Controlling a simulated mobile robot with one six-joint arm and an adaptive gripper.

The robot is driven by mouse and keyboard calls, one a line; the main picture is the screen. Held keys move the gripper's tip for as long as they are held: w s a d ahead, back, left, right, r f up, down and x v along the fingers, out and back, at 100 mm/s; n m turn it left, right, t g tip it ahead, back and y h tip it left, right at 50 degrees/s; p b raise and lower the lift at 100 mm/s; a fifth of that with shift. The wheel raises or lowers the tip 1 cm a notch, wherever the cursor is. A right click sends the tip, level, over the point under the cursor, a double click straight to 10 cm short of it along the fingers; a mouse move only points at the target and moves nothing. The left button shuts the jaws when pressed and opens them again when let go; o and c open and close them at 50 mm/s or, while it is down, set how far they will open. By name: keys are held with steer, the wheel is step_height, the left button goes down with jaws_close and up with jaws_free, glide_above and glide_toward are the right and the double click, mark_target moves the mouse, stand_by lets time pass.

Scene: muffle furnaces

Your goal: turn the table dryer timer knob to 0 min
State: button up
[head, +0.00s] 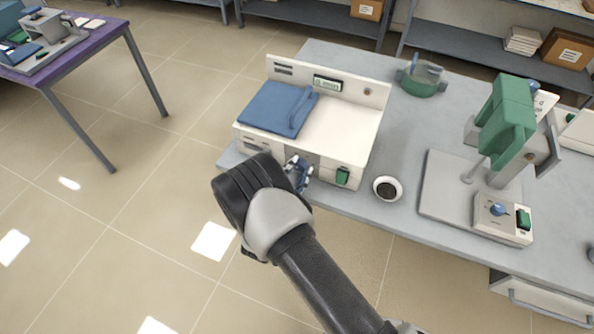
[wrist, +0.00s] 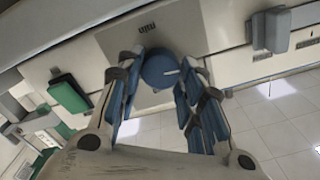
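In the wrist view the timer knob (wrist: 160,69) is a round blue knob with a white pointer line towards its right side. It sits on a grey panel (wrist: 125,42) of the table dryer, with an upside-down "min" label. My gripper (wrist: 163,66) has one finger on each side of the knob, very close to it; I cannot tell whether they touch. In the head view the dryer (head: 345,118) is a cream box with a blue lid on the bench. My gripper (head: 299,172) is at its front panel and hides the knob and scale there.
A green rocker switch (head: 343,176) is right of the knob on the dryer front. A black-filled white dish (head: 387,189) and a green-and-grey stand device (head: 505,125) are on the bench to the right. Open floor lies in front and to the left.

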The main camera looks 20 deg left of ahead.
steer(key=o, duration=0.4)
steer(key=s, duration=0.8)
steer(key=s+a, duration=0.1)
steer(key=s, duration=0.3)
stand_by(0.3)
